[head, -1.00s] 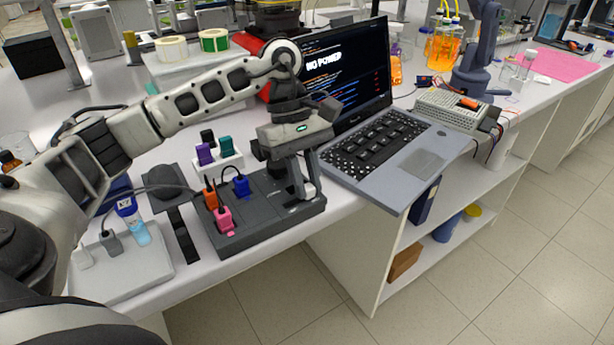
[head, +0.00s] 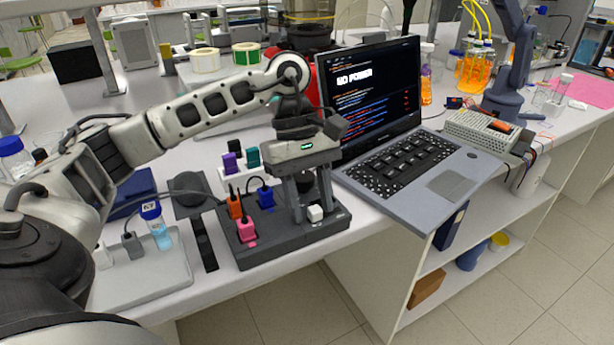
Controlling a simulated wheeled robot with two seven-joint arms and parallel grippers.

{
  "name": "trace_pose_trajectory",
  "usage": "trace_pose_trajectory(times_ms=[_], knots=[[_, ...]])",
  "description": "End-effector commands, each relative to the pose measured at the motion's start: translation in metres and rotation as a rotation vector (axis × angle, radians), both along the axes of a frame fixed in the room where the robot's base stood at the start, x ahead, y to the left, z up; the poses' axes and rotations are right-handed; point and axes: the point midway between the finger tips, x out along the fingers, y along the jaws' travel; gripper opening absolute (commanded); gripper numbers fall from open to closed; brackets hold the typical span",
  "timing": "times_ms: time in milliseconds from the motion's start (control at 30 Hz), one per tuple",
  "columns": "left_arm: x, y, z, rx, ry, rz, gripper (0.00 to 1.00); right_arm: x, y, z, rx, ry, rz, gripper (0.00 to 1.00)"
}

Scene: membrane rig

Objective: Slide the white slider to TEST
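The white slider (head: 315,213) is a small white block at the right end of the dark grey box (head: 285,250) on the table. My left gripper (head: 310,205) comes down from above over the right part of this box. Its two fingers point down and stand apart, with the slider showing at their tips, on the near side. I cannot tell whether a finger touches it. The fingers hide part of the box top around the slider, and no TEST marking can be read. My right gripper is not in view.
Orange, pink (head: 247,230) and blue plugs stand in the box left of the gripper. A holder with purple and teal plugs (head: 253,157) is behind. A laptop (head: 440,185) reading "NO POWER" stands close on the right. A tray with a blue vial (head: 160,235) is at left.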

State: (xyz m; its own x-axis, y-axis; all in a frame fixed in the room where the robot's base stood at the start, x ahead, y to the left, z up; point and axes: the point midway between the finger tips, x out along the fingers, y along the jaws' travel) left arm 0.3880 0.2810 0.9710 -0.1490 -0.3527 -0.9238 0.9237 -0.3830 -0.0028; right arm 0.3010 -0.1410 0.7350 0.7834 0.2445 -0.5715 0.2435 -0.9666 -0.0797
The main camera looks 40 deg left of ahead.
Motion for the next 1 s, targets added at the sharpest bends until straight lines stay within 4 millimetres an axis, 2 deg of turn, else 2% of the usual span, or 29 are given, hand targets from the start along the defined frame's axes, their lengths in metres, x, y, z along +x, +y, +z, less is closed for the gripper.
trace_pose_trajectory(times_ms=[167,400,600,800,1000], knots=[[0.005,0.008,0.022,0.000,-0.006,0.002,0.40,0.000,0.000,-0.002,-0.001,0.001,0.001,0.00],[0.013,0.028,0.077,-0.003,-0.008,0.001,0.40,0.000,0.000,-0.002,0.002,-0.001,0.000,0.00],[0.019,0.045,0.123,0.002,-0.004,0.003,0.40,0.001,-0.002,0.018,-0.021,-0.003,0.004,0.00],[0.022,0.054,0.143,0.001,-0.001,0.002,0.40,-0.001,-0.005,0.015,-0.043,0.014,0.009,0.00],[0.023,0.056,0.146,0.000,0.000,0.001,0.40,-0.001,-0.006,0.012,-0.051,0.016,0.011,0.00]])
